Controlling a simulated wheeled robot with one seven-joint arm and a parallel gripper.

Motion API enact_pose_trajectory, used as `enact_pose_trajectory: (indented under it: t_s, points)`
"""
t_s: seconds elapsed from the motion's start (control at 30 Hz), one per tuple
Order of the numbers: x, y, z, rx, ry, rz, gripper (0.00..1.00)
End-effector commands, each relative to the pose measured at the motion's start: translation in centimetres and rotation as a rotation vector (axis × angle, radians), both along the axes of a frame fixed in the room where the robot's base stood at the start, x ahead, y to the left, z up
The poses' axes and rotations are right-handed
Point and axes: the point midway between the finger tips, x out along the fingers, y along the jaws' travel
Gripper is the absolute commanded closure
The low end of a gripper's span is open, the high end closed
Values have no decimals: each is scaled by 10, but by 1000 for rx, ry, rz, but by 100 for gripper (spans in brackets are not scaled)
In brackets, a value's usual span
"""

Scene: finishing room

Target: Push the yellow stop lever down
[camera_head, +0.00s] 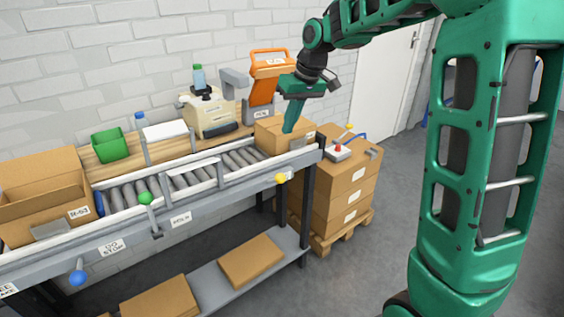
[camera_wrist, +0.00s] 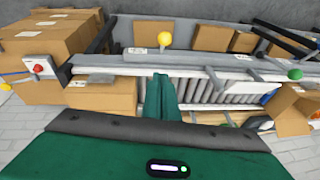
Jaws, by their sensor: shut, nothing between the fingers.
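A yellow ball knob (camera_head: 280,178), taken as the stop lever's end, sits on the front rail near the conveyor's right end. It also shows in the wrist view (camera_wrist: 165,40), beyond my fingertips. Its arm is hard to make out, so I cannot tell the lever's angle. My gripper (camera_head: 289,128) is shut and empty, pointing down by the cardboard box at the conveyor's right end, above and behind the knob. In the wrist view the closed green fingers (camera_wrist: 162,90) are apart from the knob.
The conveyor rail (camera_head: 215,188) also carries a green knob (camera_head: 145,198) and a blue knob (camera_head: 77,278). A box (camera_head: 268,138) stands on the rollers. Stacked boxes (camera_head: 335,195) at right hold a red-button unit (camera_head: 337,153) and another small yellow ball (camera_head: 349,127). Floor in front is free.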

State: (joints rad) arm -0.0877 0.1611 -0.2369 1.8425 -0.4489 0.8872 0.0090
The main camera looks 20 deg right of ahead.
Motion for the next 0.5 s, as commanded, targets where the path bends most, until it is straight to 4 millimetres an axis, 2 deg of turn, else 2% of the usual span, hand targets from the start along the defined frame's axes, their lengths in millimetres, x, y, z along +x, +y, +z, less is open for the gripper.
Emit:
enact_pose_trajectory:
  t_s: [0.23, 0.5]
  points:
    - [3, 10, -14, 0, 2, 9, 100]
    - [13, 21, -60, -1, 4, 10, 100]
